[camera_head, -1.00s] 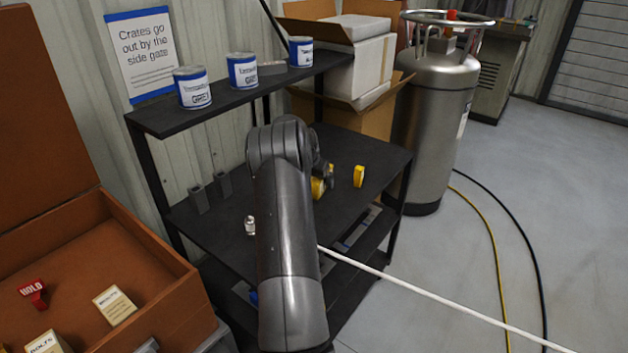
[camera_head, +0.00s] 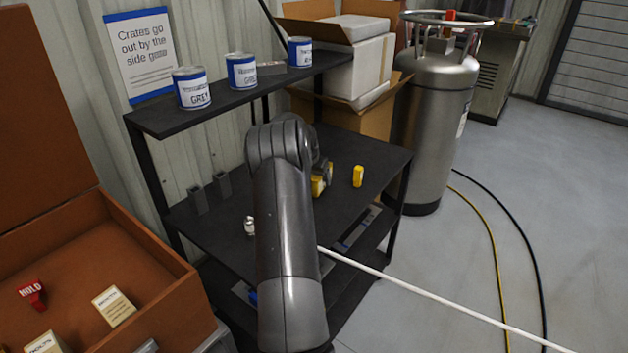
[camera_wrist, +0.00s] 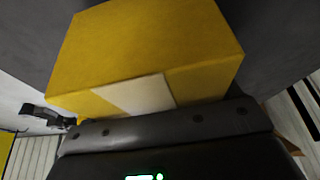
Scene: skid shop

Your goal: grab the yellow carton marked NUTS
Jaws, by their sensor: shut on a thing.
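A yellow carton (camera_wrist: 150,45) with a pale label fills the upper middle of the wrist view; no lettering is readable on it. My gripper (camera_wrist: 170,128) is shut on it, its dark finger lying along the carton's near side. In the head view, my arm hides most of the gripper, and a patch of yellow (camera_head: 319,186) shows just past the arm, low over the dark shelf. I cannot tell from the head view whether the carton touches the shelf.
A small yellow object (camera_head: 358,176) stands on the dark shelf (camera_head: 372,152) to the right. A small silvery item (camera_head: 249,226) is left of my arm. Paint cans (camera_head: 242,71) line the upper shelf. An open brown case (camera_head: 150,303) is at left, a steel tank (camera_head: 432,120) at right.

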